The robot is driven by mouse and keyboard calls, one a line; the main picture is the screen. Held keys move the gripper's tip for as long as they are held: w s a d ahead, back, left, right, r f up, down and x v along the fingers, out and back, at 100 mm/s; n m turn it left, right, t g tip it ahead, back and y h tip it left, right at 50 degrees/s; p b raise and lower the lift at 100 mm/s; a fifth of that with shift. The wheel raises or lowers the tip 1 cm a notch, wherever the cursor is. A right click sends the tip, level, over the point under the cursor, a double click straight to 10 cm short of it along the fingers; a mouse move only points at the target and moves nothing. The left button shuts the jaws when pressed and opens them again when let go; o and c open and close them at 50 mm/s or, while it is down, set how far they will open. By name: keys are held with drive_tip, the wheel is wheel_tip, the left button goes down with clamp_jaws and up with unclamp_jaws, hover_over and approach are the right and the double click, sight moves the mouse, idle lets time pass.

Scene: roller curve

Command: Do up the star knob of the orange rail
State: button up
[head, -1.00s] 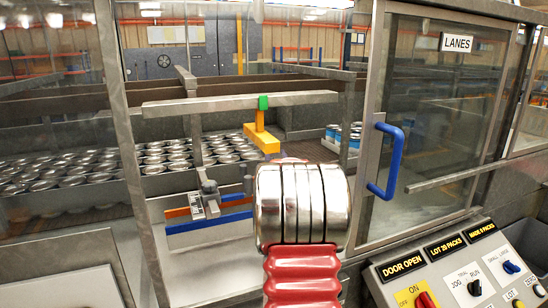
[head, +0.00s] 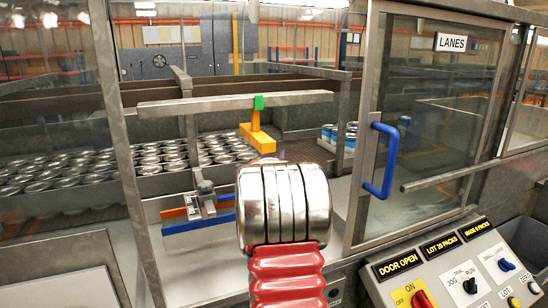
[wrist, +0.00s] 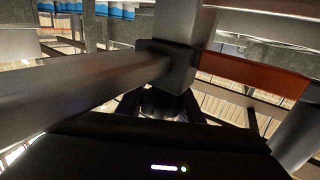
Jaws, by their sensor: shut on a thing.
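The orange rail (head: 174,213) shows in the head view inside the machine opening, beside a blue rail (head: 200,223). In the wrist view the orange rail (wrist: 253,72) runs to the right from a dark clamp block (wrist: 166,65). The star knob (wrist: 160,103) looks like a dark round piece just under this block, in shadow. My gripper (wrist: 160,108) is dark, with a finger on each side of the knob, and is shut on it. How far the knob is turned cannot be seen. In the head view my arm hides the gripper.
A grey bar (wrist: 75,90) crosses close to my gripper on the left in the wrist view. In the head view, many cans (head: 70,170) stand at the left, a yellow-orange bracket (head: 258,138) hangs from a crossbar, and a door with blue handle (head: 384,160) stands open at the right.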

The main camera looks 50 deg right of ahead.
drive_tip(key=shift+r, duration=0.35)
drive_tip(key=o, duration=1.1)
drive_tip(key=shift+f, duration=0.2)
drive_tip(key=shift+c, duration=0.2)
wheel_tip(320, 180, up, 10)
